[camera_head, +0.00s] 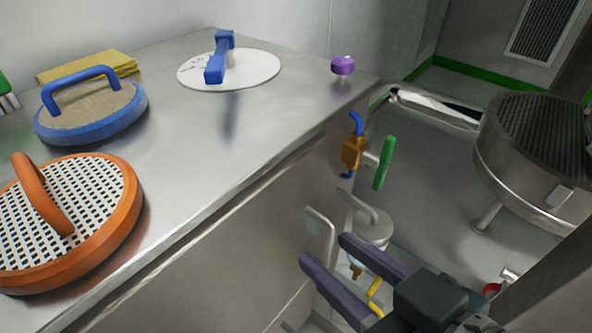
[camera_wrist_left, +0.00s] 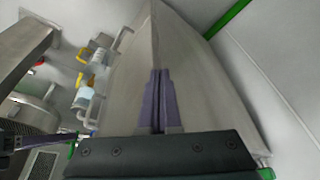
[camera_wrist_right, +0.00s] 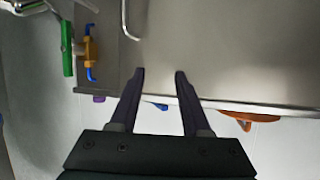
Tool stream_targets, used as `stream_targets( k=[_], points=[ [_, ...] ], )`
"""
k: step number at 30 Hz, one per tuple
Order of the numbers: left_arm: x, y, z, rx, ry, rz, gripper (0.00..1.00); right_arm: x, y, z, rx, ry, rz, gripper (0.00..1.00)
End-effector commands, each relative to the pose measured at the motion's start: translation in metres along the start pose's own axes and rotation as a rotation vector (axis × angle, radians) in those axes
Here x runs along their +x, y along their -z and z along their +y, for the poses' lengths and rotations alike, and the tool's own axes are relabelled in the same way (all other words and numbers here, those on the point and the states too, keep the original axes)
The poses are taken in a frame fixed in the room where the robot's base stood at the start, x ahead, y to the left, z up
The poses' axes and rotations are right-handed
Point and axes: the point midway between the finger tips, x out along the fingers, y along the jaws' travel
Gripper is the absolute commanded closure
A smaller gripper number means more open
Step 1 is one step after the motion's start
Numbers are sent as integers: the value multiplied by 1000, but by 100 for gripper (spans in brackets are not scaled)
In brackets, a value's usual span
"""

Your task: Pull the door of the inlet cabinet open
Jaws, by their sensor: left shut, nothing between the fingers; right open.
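The inlet cabinet (camera_head: 215,245) is a steel unit under a steel worktop, and its front door panel looks closed. A bent silver bar handle (camera_head: 321,232) stands out at the panel's right end. It also shows at the top of the right wrist view (camera_wrist_right: 125,18). My right gripper (camera_head: 322,248) is open, its dark purple fingers just in front of and below the handle. In the right wrist view its fingers (camera_wrist_right: 158,73) are apart and empty, with the handle beyond and left of them. My left gripper (camera_wrist_left: 161,75) is shut and empty, facing a steel surface.
On the worktop (camera_head: 190,150) stand an orange sieve (camera_head: 105,245), a blue-rimmed disc (camera_head: 120,118), a white lid (camera_head: 255,72) and a purple knob (camera_head: 343,65). A valve with a green lever (camera_head: 384,162) juts out right of the handle. A round steel vessel (camera_head: 535,165) stands right.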

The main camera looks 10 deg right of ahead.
Motion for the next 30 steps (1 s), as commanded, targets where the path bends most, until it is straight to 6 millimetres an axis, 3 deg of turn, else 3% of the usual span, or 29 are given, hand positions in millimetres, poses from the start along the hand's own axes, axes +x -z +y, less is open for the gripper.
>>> stream_targets(
  k=[1,3,9,12,20,30],
  points=[
    [38,-12,2,0,0,0,100,17,-36,2,3,-15,44,53],
    [62,-20,3,-1,0,0,100,26,-56,6,5,-45,114,53],
    [124,-40,6,-4,-3,0,100,42,-108,23,6,-156,286,53],
    [143,-46,8,-7,-6,0,100,43,-126,30,2,-208,345,53],
    [157,-50,9,-9,-8,1,100,43,-135,40,-6,-270,408,53],
    [173,-55,9,-8,-7,1,100,95,-112,55,-6,-270,411,53]
  ],
)
